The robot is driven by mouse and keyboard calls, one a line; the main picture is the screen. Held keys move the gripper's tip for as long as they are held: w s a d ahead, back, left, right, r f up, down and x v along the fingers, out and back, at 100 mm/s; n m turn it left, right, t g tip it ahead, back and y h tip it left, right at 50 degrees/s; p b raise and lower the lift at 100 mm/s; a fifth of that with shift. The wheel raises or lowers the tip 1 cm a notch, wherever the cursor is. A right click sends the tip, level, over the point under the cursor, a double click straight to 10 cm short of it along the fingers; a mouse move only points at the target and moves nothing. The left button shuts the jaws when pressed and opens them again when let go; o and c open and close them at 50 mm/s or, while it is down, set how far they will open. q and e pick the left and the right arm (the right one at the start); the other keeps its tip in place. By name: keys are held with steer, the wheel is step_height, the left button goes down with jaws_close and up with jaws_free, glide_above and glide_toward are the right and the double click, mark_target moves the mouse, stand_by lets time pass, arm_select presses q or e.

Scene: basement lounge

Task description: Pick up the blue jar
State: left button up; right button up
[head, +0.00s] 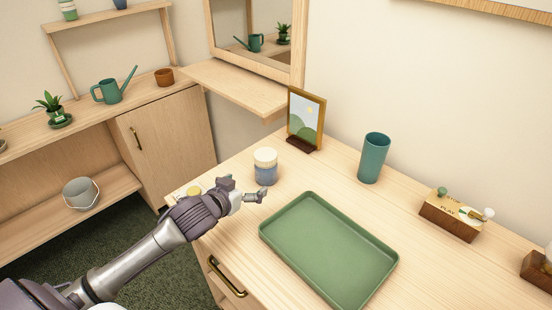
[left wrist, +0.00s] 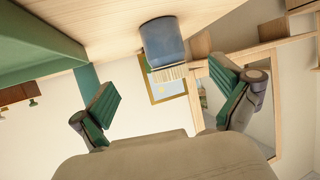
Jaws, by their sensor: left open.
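The blue jar (head: 265,173) stands upright on the wooden dresser top, with a ribbed cream lid. It also shows in the left wrist view (left wrist: 163,40), upside down, at the top middle. My left gripper (head: 246,190) is open and empty, just in front of the jar at the dresser's left edge. In the left wrist view its two green-padded fingers (left wrist: 165,92) are spread wide, with the jar beyond them, roughly between them and apart from both. My right gripper is in neither view.
A green tray (head: 328,247) lies to the right of the gripper. A picture frame (head: 306,119) and a teal cup (head: 374,158) stand behind and right of the jar. A small wooden block stand (head: 450,217) is further right. Bare dresser top surrounds the jar.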

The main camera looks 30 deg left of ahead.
mark_target(261, 173)
arm_select(q)
steer(key=shift+w, duration=0.45)
steer(key=x, duration=0.3)
steer(key=shift+w, duration=0.4)
steer(key=x, duration=0.2)
steer(key=shift+w+f, duration=0.2)
steer(key=shift+w, duration=0.15)
steer(key=shift+w+f, duration=0.15)
steer(key=shift+w, duration=0.1)
steer(key=shift+w+a+f, duration=0.1)
steer(key=shift+w+a, duration=0.05)
steer(key=shift+w, duration=0.35)
steer(key=x, duration=0.3)
steer(key=shift+w+a+f+p, duration=0.1)
steer(key=shift+w+p, duration=0.15)
steer(key=shift+p, duration=0.1)
steer(key=shift+w+f, duration=0.15)
steer(key=shift+w, duration=0.15)
steer(key=c, duration=1.3)
steer(key=shift+c, duration=0.2)
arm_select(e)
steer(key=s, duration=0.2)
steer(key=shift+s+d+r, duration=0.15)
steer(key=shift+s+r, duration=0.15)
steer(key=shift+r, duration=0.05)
